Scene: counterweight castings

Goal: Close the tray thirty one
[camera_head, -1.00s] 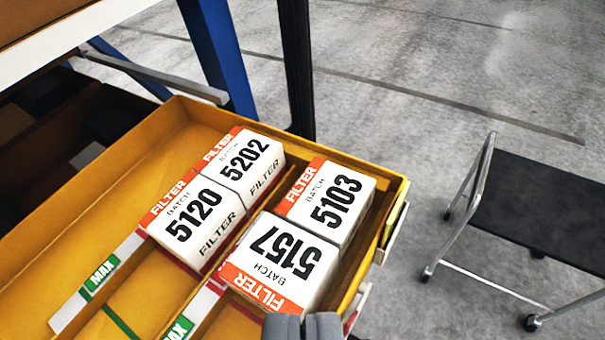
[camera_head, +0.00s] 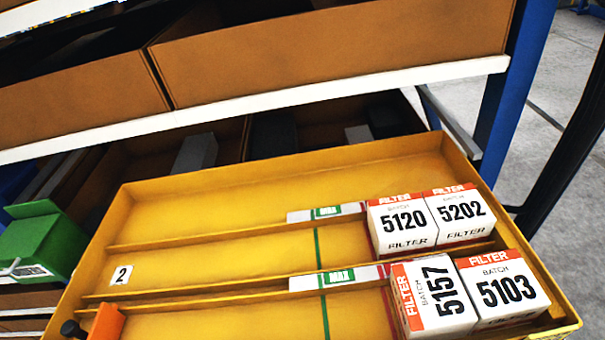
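A yellow tray (camera_head: 215,255) is pulled out from under a white-edged shelf and fills the lower half of the view. Its front edge is out of the picture. Dividers split it into lanes, and a small label on one reads 2. White and orange filter boxes 5120 (camera_head: 402,220), 5202 (camera_head: 460,212), 5157 (camera_head: 435,294) and 5103 (camera_head: 502,287) stand at its right end. No number thirty one is readable. My gripper is not in view.
Brown bins (camera_head: 335,55) sit on the shelf (camera_head: 300,105) above the tray. A blue rack post (camera_head: 515,85) and a dark post (camera_head: 570,140) stand at the right. A green box (camera_head: 40,245) lies at the left. An orange piece (camera_head: 106,322) with a dark knob shows at lower left.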

